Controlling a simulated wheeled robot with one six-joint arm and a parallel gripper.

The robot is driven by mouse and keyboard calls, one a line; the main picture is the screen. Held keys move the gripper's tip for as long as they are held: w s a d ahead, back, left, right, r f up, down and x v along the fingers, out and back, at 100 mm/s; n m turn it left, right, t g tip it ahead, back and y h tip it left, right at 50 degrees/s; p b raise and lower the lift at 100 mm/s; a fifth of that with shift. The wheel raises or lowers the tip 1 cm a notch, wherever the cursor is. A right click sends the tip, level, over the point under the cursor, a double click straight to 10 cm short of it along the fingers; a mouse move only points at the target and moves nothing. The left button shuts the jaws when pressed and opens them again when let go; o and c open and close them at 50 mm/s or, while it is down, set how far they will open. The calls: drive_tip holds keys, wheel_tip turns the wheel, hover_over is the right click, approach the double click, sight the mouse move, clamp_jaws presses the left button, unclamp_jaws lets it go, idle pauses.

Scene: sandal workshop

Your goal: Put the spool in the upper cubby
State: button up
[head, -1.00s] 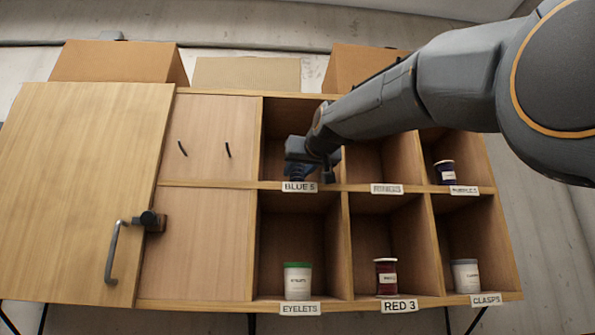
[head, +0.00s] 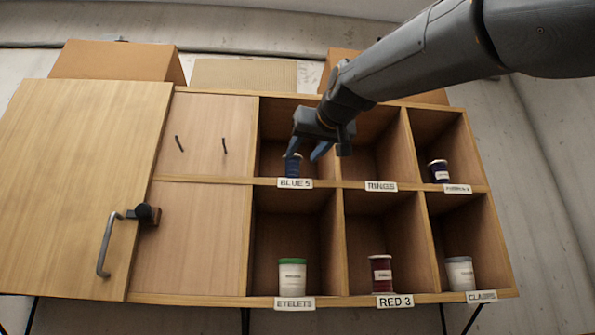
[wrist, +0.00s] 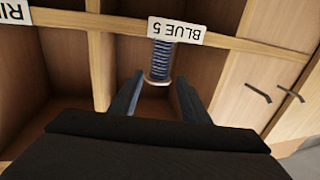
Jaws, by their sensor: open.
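A blue spool (head: 293,166) stands in the upper cubby (head: 272,140) labelled BLUE 5, the leftmost of the upper row. The spool also shows in the wrist view (wrist: 160,62), behind the BLUE 5 label (wrist: 176,31). My gripper (head: 308,152) is in front of and just above the spool. Its two blue-grey fingers are spread apart. In the wrist view the spool is beyond the fingertips (wrist: 160,80), roughly centred between them, and the gap holds nothing.
The upper middle cubby, labelled RINGS (head: 381,186), looks empty. The lower row holds an eyelets tub (head: 292,275), a red spool (head: 381,273) and a clasps tub (head: 459,272). A wooden door (head: 80,190) with a handle is at left.

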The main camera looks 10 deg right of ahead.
drive_tip(key=shift+b+v, duration=0.35)
drive_tip(key=shift+v, duration=0.95)
drive_tip(key=shift+s, duration=0.1)
